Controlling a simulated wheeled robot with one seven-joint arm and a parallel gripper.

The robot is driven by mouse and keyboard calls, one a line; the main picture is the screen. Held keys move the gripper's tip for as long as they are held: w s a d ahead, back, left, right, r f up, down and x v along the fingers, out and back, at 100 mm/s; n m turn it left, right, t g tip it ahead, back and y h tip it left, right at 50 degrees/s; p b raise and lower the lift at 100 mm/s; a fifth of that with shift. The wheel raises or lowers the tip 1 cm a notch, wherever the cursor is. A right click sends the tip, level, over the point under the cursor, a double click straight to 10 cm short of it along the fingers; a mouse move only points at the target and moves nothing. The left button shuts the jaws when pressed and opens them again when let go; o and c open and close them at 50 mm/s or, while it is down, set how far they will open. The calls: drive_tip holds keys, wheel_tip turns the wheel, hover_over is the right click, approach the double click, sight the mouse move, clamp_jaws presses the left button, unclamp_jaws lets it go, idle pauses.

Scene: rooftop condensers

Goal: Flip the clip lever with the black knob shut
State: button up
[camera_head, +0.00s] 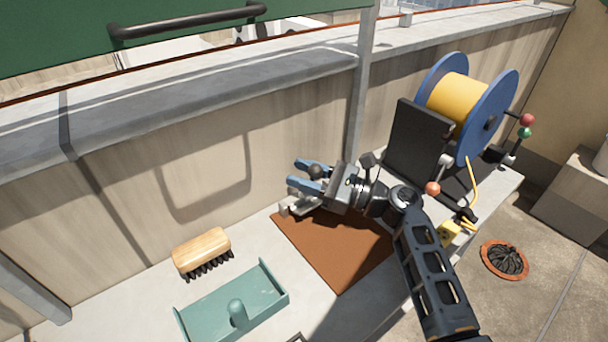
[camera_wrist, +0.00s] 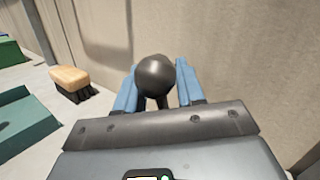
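A black ball knob (camera_wrist: 155,75) shows in the wrist view between the blue fingers of my gripper (camera_wrist: 158,88). It fills the gap as seen from there. In the head view the knob (camera_head: 317,171) is also between the fingers of my gripper (camera_head: 296,174), which stand apart. I cannot tell whether they press on the knob. The clip's grey metal part (camera_head: 295,206) shows beneath the gripper at the back-left corner of the brown mat. Most of the clip and its lever is hidden by my gripper and wrist.
A wooden brush (camera_head: 202,250) and a teal tray (camera_head: 262,292) lie on the ledge at left. A black panel (camera_head: 415,140) and a blue reel with yellow line (camera_head: 457,98) stand at right, near several coloured knobs. The wall is close behind my gripper. The brown mat (camera_head: 335,255) is clear in front.

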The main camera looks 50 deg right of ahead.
drive_tip(key=s+d+r, duration=0.8)
drive_tip(key=r, duration=0.3)
drive_tip(key=shift+s, duration=0.25)
drive_tip(key=shift+s+d, duration=0.1)
